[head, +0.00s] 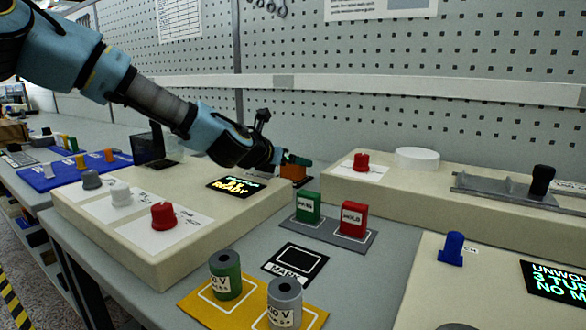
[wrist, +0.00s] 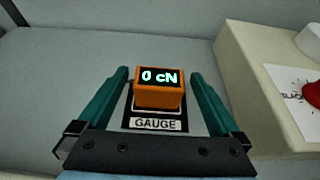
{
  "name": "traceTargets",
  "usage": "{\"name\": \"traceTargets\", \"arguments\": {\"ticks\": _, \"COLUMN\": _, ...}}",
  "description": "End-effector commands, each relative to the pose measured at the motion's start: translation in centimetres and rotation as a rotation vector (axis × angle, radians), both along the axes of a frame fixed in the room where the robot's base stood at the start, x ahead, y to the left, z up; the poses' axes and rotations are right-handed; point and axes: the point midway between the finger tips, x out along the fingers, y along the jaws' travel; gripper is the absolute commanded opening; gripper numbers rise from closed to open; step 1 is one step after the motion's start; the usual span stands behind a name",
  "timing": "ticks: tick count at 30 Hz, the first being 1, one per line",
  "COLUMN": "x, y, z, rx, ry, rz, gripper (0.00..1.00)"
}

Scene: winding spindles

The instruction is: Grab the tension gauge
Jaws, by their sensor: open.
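The tension gauge is a small orange box (wrist: 159,96) with a dark screen reading "0 cN". It sits on a black patch with a white outline, labelled "GAUGE" (wrist: 155,124). In the head view the gauge (head: 293,172) is partly hidden by my gripper. My gripper (wrist: 160,80) is open, with one teal finger on each side of the gauge and a visible gap on both sides. In the head view my gripper (head: 296,160) reaches down at the gauge from the left. Whether the fingertips are low enough to flank its whole body is hard to tell.
A beige panel with a red knob (head: 361,163) and a white disc (head: 417,158) stands close to the right. A beige panel with a lit "READY" display (head: 236,186) is at left. Green (head: 307,207) and red (head: 353,218) blocks stand in front.

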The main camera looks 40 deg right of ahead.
Motion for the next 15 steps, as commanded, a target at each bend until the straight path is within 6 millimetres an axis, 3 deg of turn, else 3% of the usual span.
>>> {"name": "traceTargets", "arguments": {"ticks": 4, "x": 0.31, "y": -1.38, "z": -0.51, "rx": 0.000, "ry": 0.000, "rz": -0.001, "gripper": 1.00}}
{"name": "traceTargets", "arguments": {"ticks": 12, "x": 0.45, "y": -1.58, "z": -0.66, "rx": 0.000, "ry": 0.000, "rz": 0.001, "gripper": 1.00}}
{"name": "traceTargets", "arguments": {"ticks": 15, "x": 0.45, "y": -1.57, "z": -0.66, "rx": -0.001, "ry": -0.001, "rz": 0.001, "gripper": 0.90}}
